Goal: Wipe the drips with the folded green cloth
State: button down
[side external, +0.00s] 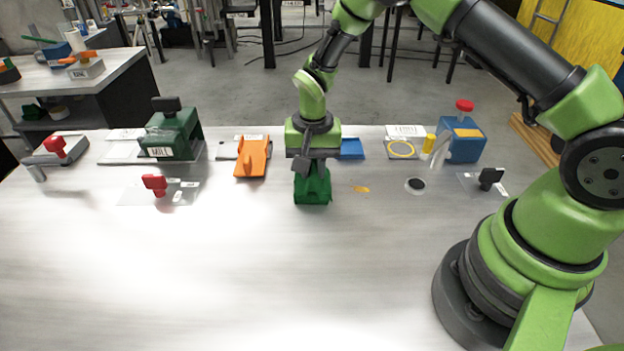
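The green cloth (312,190) is bunched directly under my gripper (313,168), near the middle of the bench. My gripper points down and appears shut on the cloth's upper part; a dark finger shows on the left, and the far finger is mostly hidden. The cloth's lower edge is at or just above the bench top; I cannot tell which. A small orange-yellow drip patch (361,188) lies on the bench a little right of the cloth, apart from it.
An orange part (252,158) lies left of the cloth and a blue tray (351,148) behind it. A red-handled plate (155,187) and green block (172,135) are left. The front bench is clear.

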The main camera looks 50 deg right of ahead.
aim_at(313, 164)
jog(key=shift+r, duration=3)
jog(key=shift+r, duration=0.1)
